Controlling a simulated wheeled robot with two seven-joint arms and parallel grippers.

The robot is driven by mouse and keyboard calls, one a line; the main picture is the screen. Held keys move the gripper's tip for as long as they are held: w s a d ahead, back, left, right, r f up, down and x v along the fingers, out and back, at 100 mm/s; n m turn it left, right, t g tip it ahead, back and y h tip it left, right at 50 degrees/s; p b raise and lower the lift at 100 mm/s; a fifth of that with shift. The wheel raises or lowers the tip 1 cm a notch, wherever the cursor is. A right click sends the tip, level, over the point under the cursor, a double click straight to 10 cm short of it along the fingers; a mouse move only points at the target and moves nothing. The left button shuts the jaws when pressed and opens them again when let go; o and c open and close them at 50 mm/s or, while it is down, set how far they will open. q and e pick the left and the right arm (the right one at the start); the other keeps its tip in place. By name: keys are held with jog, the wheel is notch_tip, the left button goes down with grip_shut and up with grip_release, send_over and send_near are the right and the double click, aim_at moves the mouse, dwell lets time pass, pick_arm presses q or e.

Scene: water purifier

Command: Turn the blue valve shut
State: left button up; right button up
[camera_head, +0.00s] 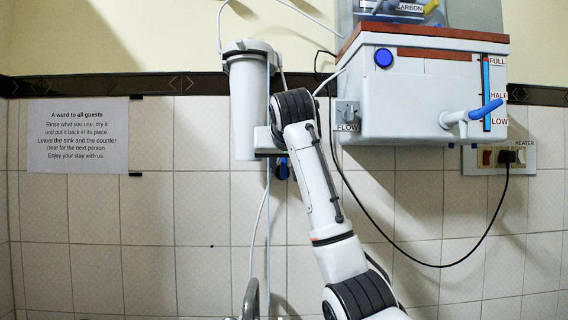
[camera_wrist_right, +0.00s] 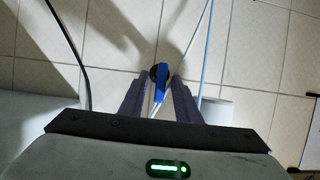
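The blue valve (camera_wrist_right: 161,85) is on the tiled wall, with a dark round base behind its blue handle. In the wrist view the handle points towards the camera's lower side, between my two fingers. In the head view only a bit of the valve (camera_head: 282,169) shows, beside my right arm and below the filter housing. My right gripper (camera_wrist_right: 162,78) is open, with a dark finger on either side of the handle. I cannot tell whether either finger touches it. My right arm hides much of this spot in the head view. My left gripper is not in view.
A white filter housing (camera_head: 247,95) hangs left of my arm. The purifier tank (camera_head: 420,95) has a blue tap lever (camera_head: 485,109) and a FLOW knob (camera_head: 347,113). Thin tubes and a black cable (camera_head: 425,264) hang along the wall. A notice (camera_head: 78,135) is at left.

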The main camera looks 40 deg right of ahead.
grip_shut()
